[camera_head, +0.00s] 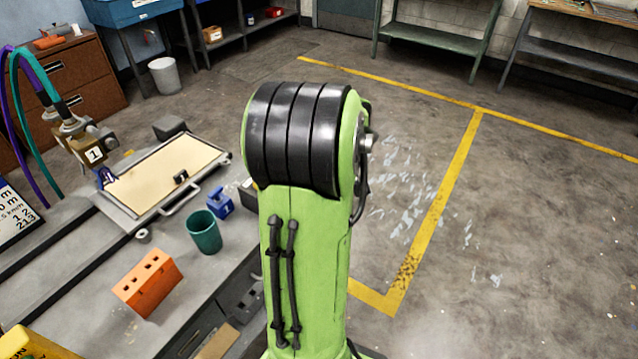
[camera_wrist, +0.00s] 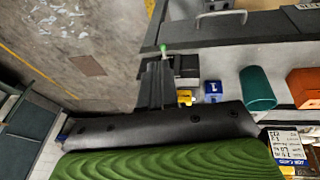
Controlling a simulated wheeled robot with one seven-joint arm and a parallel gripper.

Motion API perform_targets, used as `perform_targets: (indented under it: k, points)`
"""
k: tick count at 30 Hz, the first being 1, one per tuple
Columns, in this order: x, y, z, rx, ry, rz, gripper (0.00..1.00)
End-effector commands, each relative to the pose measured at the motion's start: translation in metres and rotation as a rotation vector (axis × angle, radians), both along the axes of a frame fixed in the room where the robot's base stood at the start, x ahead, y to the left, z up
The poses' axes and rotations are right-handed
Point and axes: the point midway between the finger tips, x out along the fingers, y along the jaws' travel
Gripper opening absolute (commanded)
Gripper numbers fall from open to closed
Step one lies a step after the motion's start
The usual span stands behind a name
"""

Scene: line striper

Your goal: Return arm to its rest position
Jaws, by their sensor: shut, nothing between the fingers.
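My green arm (camera_head: 310,240) with its black banded joint (camera_head: 295,135) rises upright in the middle of the head view, at the right edge of the workbench (camera_head: 60,275). The head view does not show my gripper. In the wrist view my gripper (camera_wrist: 158,72) shows as dark fingers, shut and empty. Bench objects appear beyond and to the right of it. A green-tipped thing (camera_wrist: 165,48) shows by the fingertips; I cannot tell whether it touches them.
A teal cup (camera_head: 204,232), an orange block with holes (camera_head: 148,283), a blue item (camera_head: 220,202) and a framed tan panel (camera_head: 165,172) are on the bench. Hoses (camera_head: 30,85) hang at the left. Open floor with yellow lines (camera_head: 440,210) lies to the right.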

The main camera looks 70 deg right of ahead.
Motion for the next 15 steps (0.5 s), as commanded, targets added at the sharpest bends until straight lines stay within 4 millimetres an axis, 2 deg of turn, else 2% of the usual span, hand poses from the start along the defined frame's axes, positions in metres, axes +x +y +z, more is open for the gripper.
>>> perform_targets:
  k: [12,14,15]
  points:
    - [0.001,0.000,0.000,0.000,-0.001,0.000,0.00]
    - [0.008,0.006,0.005,0.000,-0.008,0.007,0.00]
    - [0.018,0.016,0.013,0.001,-0.018,0.017,0.00]
